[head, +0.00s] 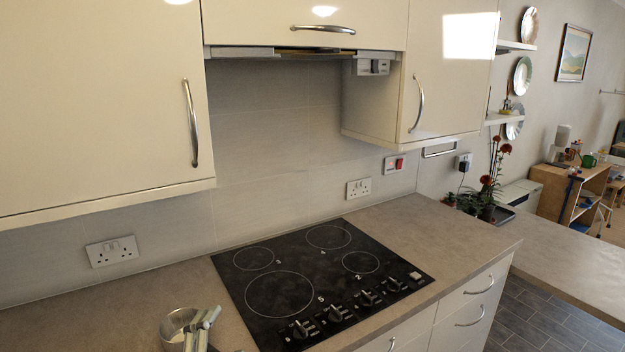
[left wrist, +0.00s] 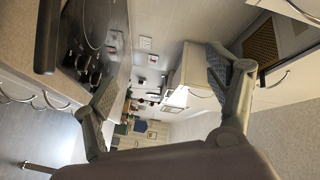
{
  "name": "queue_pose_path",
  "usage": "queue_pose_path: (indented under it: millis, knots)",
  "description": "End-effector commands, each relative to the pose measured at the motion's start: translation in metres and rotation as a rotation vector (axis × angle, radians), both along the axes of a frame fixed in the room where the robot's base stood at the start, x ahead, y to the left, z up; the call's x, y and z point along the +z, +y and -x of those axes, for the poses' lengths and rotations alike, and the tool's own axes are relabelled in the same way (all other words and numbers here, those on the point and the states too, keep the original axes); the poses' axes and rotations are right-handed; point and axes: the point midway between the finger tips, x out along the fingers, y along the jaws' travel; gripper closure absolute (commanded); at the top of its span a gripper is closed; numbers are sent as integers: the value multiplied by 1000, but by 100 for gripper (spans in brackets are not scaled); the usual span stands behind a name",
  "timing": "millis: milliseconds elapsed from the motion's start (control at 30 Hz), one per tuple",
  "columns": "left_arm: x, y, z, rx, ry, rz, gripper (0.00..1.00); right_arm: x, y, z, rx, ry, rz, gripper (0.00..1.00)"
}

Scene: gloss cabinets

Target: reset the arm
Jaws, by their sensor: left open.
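My left gripper (left wrist: 161,76) shows in the left wrist view with its two grey fingers spread wide apart. Nothing is between the fingers; cabinets and a far wall show past them. The left wrist picture is turned on its side.
A black hob (head: 318,280) with knobs is set in the worktop (head: 425,230). Wall cabinets (head: 95,100) overhang the worktop.

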Motion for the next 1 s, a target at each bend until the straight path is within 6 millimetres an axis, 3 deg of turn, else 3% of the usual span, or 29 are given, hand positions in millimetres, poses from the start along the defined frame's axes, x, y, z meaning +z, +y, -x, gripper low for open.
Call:
queue_pose_path:
  millis: [33, 100, 200, 300, 500, 667, 1000]
  knots:
    - [-35, 13, 18, 64, 145, 116, 21, 0, 0, -1, 0, -1, 0, 60]
    - [-79, 28, 45, 157, 333, 262, 21, 0, 0, -1, 0, -1, 0, 60]
    - [-129, 40, 91, 284, 563, 429, 21, 0, 0, -1, 0, -1, 0, 60]
    - [-163, 45, 134, 392, 742, 548, 21, 0, 0, -1, 0, -1, 0, 60]
    - [-202, 47, 209, 568, 1005, 700, 21, 0, 0, -1, 0, -1, 1, 60]
    - [-218, 44, 264, 695, 1177, 781, 21, 0, 0, -1, 0, -1, 1, 60]
    - [-316, 41, 250, 716, 1219, 765, 21, -2, -1, -1, 0, 0, 1, 60]
